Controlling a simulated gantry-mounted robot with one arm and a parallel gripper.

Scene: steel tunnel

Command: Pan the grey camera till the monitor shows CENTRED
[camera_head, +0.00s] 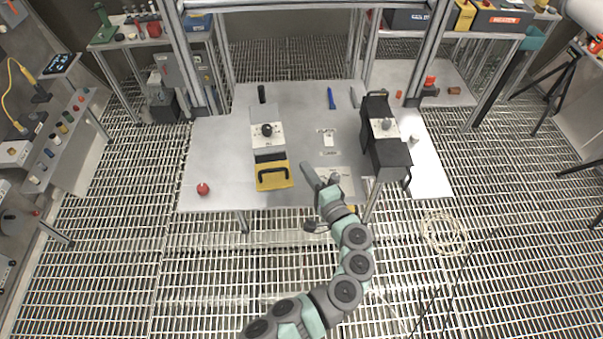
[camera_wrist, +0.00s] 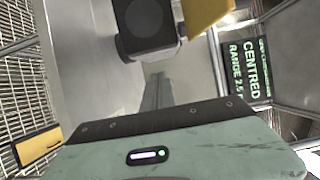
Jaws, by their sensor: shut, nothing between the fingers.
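The monitor (camera_wrist: 250,70) stands at the right of the wrist view, turned sideways. It reads CENTRED in green letters, with a RANGE 2.5 line beside it. A dark grey block with a round, lens-like face (camera_wrist: 148,20) shows at the top of the wrist view; it looks like the camera, but I cannot be certain. My gripper (camera_wrist: 157,88) is shut and empty, its fingers pointing toward this block with a gap seen between. In the head view my gripper (camera_head: 313,178) is over the bench's front edge, beside a small grey item (camera_head: 334,178). Contact there cannot be told.
The grey bench (camera_head: 215,160) carries a yellow case with a black handle (camera_head: 272,178), a red ball (camera_head: 203,189), a black box (camera_head: 392,155) and a blue tool (camera_head: 331,98). A dark screen (camera_head: 62,63) is at far left. The bench's left part is mostly clear.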

